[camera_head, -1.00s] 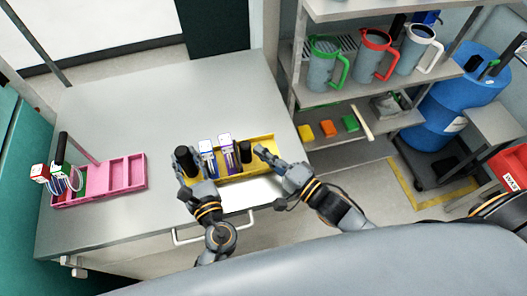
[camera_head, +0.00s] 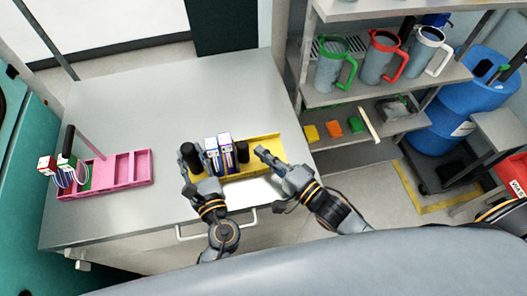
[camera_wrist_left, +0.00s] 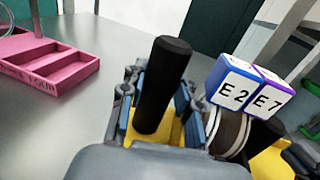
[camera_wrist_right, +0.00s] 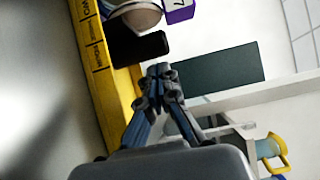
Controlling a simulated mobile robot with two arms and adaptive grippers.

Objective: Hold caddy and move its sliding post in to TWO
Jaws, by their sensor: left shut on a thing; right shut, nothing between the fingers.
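The yellow caddy (camera_head: 265,148) lies on the table near its front right. A black post (camera_head: 190,157) stands at its left end. My left gripper (camera_head: 186,170) is shut around that post, which shows upright between the fingers in the left wrist view (camera_wrist_left: 164,85). Two modules, E2 (camera_wrist_left: 230,92) and E7 (camera_wrist_left: 268,100), stand side by side in the caddy. The black sliding post (camera_head: 243,152) stands just right of them. My right gripper (camera_head: 262,152) is shut and empty beside its right side. The right wrist view shows the sliding post (camera_wrist_right: 138,48) and printed labels on the caddy (camera_wrist_right: 97,60); whether fingertips touch the post is unclear.
A pink caddy (camera_head: 125,168) with other modules stands at the left of the table (camera_head: 110,110). Shelves at right hold several mugs (camera_head: 382,58) and coloured blocks (camera_head: 334,128). A blue barrel (camera_head: 455,105) stands beyond. The table's middle is clear.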

